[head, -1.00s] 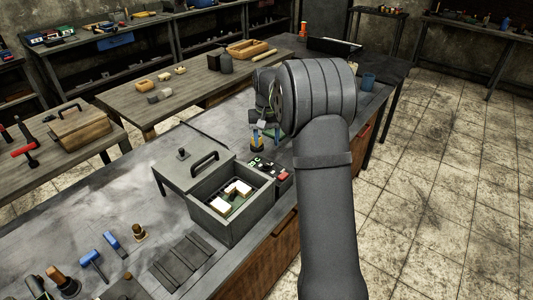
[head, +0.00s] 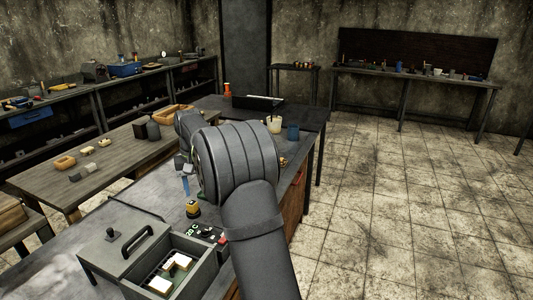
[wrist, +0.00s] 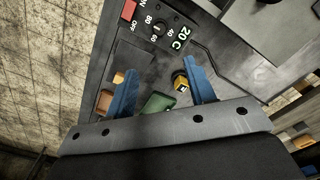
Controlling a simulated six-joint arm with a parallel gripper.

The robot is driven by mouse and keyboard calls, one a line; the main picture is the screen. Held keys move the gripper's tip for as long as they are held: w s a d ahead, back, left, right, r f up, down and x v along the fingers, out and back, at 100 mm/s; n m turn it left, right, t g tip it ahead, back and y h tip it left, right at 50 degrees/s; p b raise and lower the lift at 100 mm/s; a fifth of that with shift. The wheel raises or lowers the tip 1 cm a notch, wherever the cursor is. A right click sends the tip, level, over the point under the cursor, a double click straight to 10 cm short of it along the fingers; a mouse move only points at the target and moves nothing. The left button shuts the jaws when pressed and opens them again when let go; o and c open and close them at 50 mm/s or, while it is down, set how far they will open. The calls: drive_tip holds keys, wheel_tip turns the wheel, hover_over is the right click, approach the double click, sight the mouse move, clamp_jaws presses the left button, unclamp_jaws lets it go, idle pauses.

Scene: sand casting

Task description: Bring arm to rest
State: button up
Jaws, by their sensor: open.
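My gripper (wrist: 160,90) shows in the wrist view with its two blue fingers spread apart and nothing between them. In the head view, my arm covers most of it; a blue finger shows at the left of the arm, above the bench (head: 135,203). Below the fingers in the wrist view are a small yellow-and-black object (wrist: 180,81) and a green object (wrist: 157,103), both apart from the fingers as far as I can tell. The yellow-and-black object also stands on the bench in the head view (head: 193,209).
A control box (wrist: 160,30) reading 20 C sits beside an open grey box (head: 195,262) holding pale blocks. Its lid (head: 118,250) lies alongside. A white cup (head: 274,126) and a blue cup (head: 293,132) stand beyond my arm. The tiled floor on the right is clear.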

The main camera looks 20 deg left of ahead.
sight(205, 229)
wheel_tip(205, 229, down, 17)
drive_tip(key=shift+r, duration=0.1)
idle(0.3)
drive_tip(key=n, duration=0.5)
drive_tip(key=shift+n, duration=0.3)
wheel_tip(205, 229, up, 14)
drive_tip(key=shift+f+n, duration=0.25)
drive_tip(key=shift+n, duration=0.05)
idle(2.2)
wheel_tip(205, 229, down, 14)
drive_tip(key=shift+r, duration=0.25)
drive_tip(key=shift+m, duration=1.7)
